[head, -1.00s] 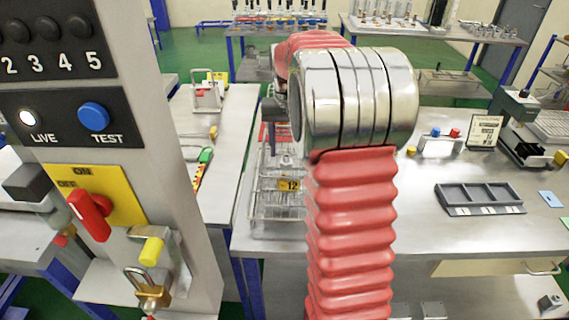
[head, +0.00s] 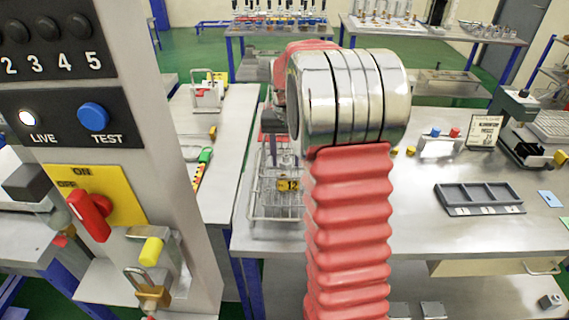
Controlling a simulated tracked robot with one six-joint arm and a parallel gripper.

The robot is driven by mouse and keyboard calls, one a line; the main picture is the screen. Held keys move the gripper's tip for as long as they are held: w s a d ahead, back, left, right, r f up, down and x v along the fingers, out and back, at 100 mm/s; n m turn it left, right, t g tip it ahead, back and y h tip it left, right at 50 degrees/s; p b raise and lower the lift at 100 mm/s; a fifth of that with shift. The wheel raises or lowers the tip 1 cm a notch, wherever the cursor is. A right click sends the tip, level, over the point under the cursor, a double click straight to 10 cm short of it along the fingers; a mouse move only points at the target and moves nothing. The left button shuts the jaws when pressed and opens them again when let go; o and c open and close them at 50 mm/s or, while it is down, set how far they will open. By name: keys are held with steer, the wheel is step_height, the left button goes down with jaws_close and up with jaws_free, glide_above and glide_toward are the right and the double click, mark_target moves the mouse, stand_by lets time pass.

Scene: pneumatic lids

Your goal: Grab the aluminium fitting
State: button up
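I cannot pick out the aluminium fitting for certain. Something pale and grey shows inside the basket, too small and too covered to name. My arm and its shiny metal joint stand in front of the basket's right side and the bench behind it. My gripper is hidden behind the arm, so its fingers and anything in them do not show.
A control panel (head: 150,110) with a red switch and yellow plate stands close at left.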

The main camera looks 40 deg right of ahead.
mark_target(286, 155)
steer(key=c, duration=0.9)
step_height(286, 155, up, 10)
stand_by(0.4)
stand_by(0.4)
